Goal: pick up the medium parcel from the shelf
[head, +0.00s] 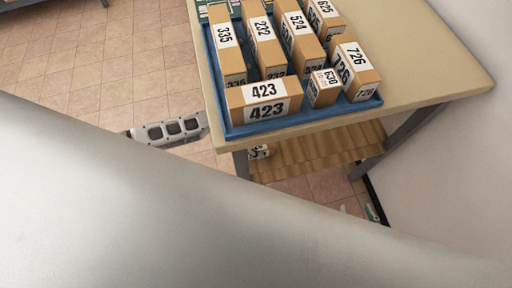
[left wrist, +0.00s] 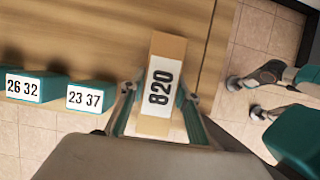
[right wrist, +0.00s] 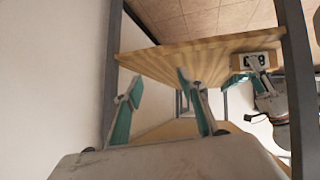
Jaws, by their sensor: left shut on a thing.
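The medium parcel is a brown box labelled 820 (left wrist: 168,48) in the left wrist view. My left gripper (left wrist: 160,100) is shut on it, with teal fingers along both its sides. The parcel is at the wooden lower shelf (left wrist: 75,40); whether it touches the board I cannot tell. The right wrist view shows the parcel (right wrist: 252,62) at the right end of the shelf (right wrist: 185,62), with my left gripper on it. My right gripper (right wrist: 158,95) is open and empty, in front of the shelf's other end. In the head view my arm hides much of the scene.
A blue tray (head: 230,131) with several numbered parcels, 423 (head: 265,98) among them, stands on the tabletop (head: 430,85). Teal blocks labelled 26 32 (left wrist: 25,88) and 23 37 (left wrist: 88,96) sit by the shelf edge. Table legs and a wall bound the space.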

